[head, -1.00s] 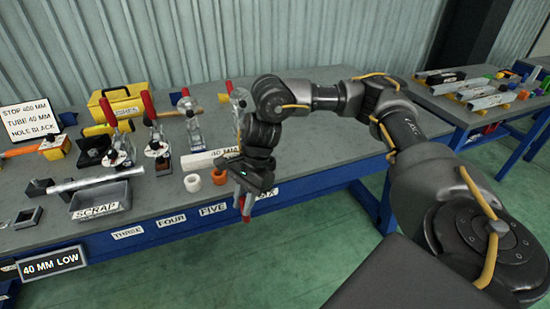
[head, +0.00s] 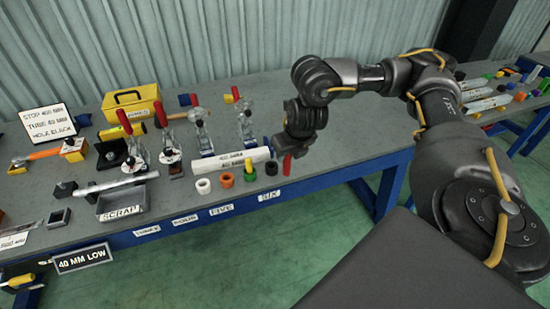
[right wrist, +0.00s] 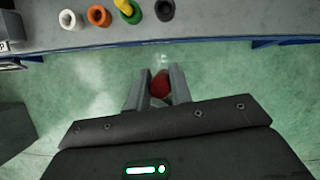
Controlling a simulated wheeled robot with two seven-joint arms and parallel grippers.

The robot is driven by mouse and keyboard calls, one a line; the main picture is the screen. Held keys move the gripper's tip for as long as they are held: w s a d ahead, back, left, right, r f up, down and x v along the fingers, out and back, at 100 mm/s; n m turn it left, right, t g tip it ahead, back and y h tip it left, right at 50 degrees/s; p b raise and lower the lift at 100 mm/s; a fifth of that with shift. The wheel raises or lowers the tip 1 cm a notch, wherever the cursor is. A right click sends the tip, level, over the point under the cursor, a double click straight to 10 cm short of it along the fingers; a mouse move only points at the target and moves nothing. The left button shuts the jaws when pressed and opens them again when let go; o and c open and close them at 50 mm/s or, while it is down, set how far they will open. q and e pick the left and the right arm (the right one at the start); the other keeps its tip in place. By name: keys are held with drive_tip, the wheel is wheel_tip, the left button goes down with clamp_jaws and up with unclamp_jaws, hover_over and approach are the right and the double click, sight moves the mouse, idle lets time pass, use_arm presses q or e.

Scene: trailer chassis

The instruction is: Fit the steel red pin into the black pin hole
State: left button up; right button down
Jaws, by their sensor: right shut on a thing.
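My right gripper (head: 286,157) is shut on the red pin (head: 287,166), which points down. In the right wrist view the red pin (right wrist: 160,84) sits between the two fingers (right wrist: 157,87), with green floor behind it. The black pin hole is a small black cup (head: 271,168) near the front edge of the bench, just left of the red pin in the head view. It also shows at the top of the right wrist view (right wrist: 165,10), apart from the pin. The pin's lower end is hard to make out. My left gripper is not in view.
Left of the black cup stand a green cup with a yellow pin (head: 249,172), an orange ring (head: 227,180) and a white ring (head: 203,186). Toggle clamps (head: 170,145) and a scrap tray (head: 122,207) are further left.

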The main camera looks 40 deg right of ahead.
drive_tip(key=w+d+f+b, duration=0.1)
drive_tip(key=w+f+b, duration=0.1)
drive_tip(key=w+f, duration=0.2)
drive_tip(key=w+d+f+b, duration=0.2)
drive_tip(key=w+f, duration=0.2)
drive_tip(key=f, duration=0.1)
drive_tip(key=w+d+f+b, duration=0.2)
drive_tip(key=w+f, duration=0.2)
drive_tip(key=w, duration=0.1)
drive_tip(key=shift+f+b, duration=0.15)
drive_tip(key=shift+b, duration=0.2)
drive_tip(key=c, duration=1.3)
unclamp_jaws()
drive_tip(key=shift+o, duration=0.2)
drive_tip(key=p+v, duration=0.5)
drive_tip(key=v, duration=0.7)
drive_tip(key=shift+a, duration=0.1)
